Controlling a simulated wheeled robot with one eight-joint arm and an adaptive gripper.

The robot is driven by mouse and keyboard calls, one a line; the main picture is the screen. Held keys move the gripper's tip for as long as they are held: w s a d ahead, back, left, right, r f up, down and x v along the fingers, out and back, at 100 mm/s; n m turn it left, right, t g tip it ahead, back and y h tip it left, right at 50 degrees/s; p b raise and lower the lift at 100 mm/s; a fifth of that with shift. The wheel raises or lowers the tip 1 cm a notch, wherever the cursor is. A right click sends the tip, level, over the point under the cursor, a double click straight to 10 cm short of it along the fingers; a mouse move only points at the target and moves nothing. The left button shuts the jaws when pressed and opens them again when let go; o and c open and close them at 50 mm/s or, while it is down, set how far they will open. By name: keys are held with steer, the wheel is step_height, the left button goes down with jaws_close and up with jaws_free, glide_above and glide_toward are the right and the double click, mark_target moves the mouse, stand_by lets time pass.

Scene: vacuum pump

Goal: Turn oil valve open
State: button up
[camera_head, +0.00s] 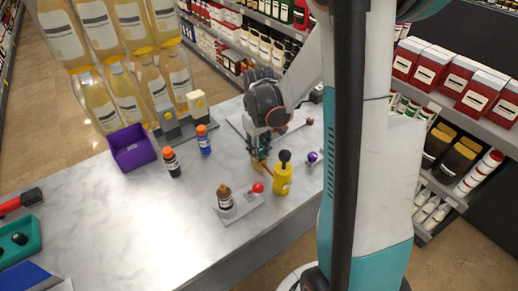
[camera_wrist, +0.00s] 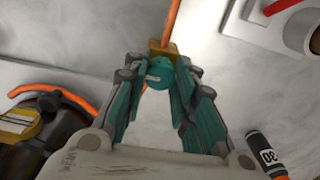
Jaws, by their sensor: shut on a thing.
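My gripper (camera_head: 261,150) reaches down to the counter just left of the yellow bottle-shaped thing with a black knob (camera_head: 282,179). In the wrist view its teal fingers (camera_wrist: 160,60) come together at the tips, shut on a small brass-yellow block (camera_wrist: 164,48). An orange rod (camera_wrist: 171,22) runs from that block to the top edge of the picture. A small orange-brown piece (camera_head: 262,169) shows below the fingers in the head view. I cannot tell for certain which part is the oil valve, and the fingers hide some of the held piece.
Two small bottles with orange caps (camera_head: 172,162) and a purple bin (camera_head: 132,148) are left. A yellow-black device with an orange handle (camera_wrist: 45,110) lies beside my gripper.

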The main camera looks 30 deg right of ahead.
stand_by(0.3)
steer(key=o, duration=1.1)
steer(key=shift+r, duration=0.1)
step_height(320, 180, up, 12)
steer(key=shift+f, duration=0.1)
